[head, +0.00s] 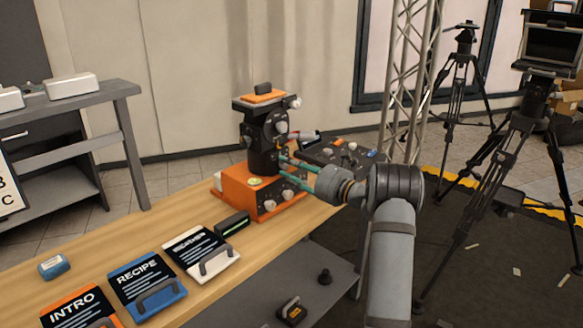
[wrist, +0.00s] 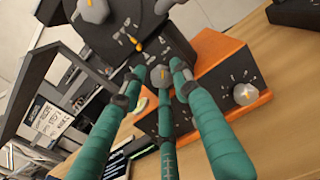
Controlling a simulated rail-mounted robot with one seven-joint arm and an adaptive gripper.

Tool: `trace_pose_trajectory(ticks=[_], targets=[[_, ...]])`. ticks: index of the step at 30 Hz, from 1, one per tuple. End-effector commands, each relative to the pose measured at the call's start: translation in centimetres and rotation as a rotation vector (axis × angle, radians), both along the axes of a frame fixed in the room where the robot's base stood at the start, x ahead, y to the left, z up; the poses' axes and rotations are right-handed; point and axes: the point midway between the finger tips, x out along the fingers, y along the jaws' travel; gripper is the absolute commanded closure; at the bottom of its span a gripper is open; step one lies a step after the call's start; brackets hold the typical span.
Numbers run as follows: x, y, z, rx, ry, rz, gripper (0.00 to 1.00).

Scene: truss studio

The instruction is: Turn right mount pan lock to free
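The mount is a black head (head: 262,150) with an orange-topped plate, standing upright on an orange base box (head: 240,190). In the wrist view, a small grey knob (wrist: 160,76) with a yellow mark sits low on the black mount body. A larger grey knob (wrist: 93,10) with a yellow pointer is higher up. My gripper (head: 288,168) has teal fingers and reaches the mount from the right. In the wrist view its three fingertips (wrist: 158,76) are spread around the small knob, with gaps at the sides. Contact cannot be told. The lettering by the knobs is too blurred to read.
A dark control panel (head: 345,158) stands behind my gripper on the wooden bench (head: 130,240). Labelled slates, including the blue RECIPE one (head: 148,280), lie at the front left. A truss (head: 408,80) and tripods (head: 515,140) stand at the right.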

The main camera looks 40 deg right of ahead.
Motion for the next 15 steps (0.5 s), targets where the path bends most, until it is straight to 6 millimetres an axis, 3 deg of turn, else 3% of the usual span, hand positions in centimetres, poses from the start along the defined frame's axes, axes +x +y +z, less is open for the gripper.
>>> trace_pose_trajectory(ticks=[15], targets=[[-0.02, -0.21, 0.43, 0.000, -0.009, -0.005, 1.00]])
